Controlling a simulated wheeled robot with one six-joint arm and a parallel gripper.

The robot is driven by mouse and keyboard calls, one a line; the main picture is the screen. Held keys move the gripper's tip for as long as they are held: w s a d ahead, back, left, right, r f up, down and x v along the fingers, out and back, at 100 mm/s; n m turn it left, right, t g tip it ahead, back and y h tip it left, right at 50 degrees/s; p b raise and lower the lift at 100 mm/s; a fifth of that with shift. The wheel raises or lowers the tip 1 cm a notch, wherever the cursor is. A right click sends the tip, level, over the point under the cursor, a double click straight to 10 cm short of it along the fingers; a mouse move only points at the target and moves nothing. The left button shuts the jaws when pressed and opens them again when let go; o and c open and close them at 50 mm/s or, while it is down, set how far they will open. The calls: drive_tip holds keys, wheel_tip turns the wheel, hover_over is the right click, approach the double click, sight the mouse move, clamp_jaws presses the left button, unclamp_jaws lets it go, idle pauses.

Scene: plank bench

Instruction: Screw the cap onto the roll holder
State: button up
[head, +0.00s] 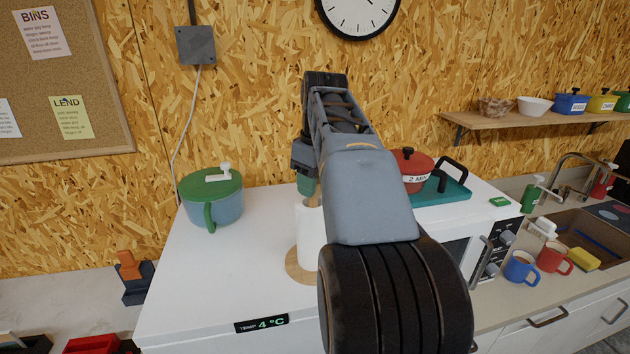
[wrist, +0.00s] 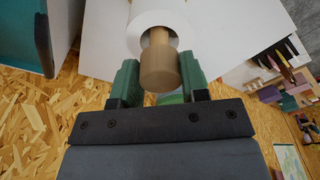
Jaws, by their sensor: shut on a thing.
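The roll holder stands upright on the white top with a round wooden base (head: 297,262) and a white paper roll (head: 308,235) around its post. My gripper (head: 306,185) is above the roll, its green fingers pointing down. In the wrist view my gripper (wrist: 159,72) is shut on the tan wooden cap (wrist: 158,66), a short cylinder. The cap lines up with the middle of the white roll (wrist: 160,20). In the head view the tan piece (head: 312,202) shows at the top of the roll. Whether the cap is seated on the post is hidden.
A green-lidded pot (head: 211,202) stands left of the holder. A red pot (head: 410,168) and a teal tray (head: 447,190) stand to the right, behind my arm. The white top (head: 200,275) is clear at the front left. The wall is close behind.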

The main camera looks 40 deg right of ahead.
idle(0.6)
drive_tip(key=shift+m, duration=1.4)
drive_tip(key=shift+a+f+m+h+p, duration=0.1)
drive_tip(key=shift+m+h+p, duration=0.35)
drive_tip(key=shift+m, duration=1.05)
drive_tip(key=shift+m, duration=0.5)
drive_tip(key=shift+m+p, duration=0.3)
drive_tip(key=shift+m, duration=0.6)
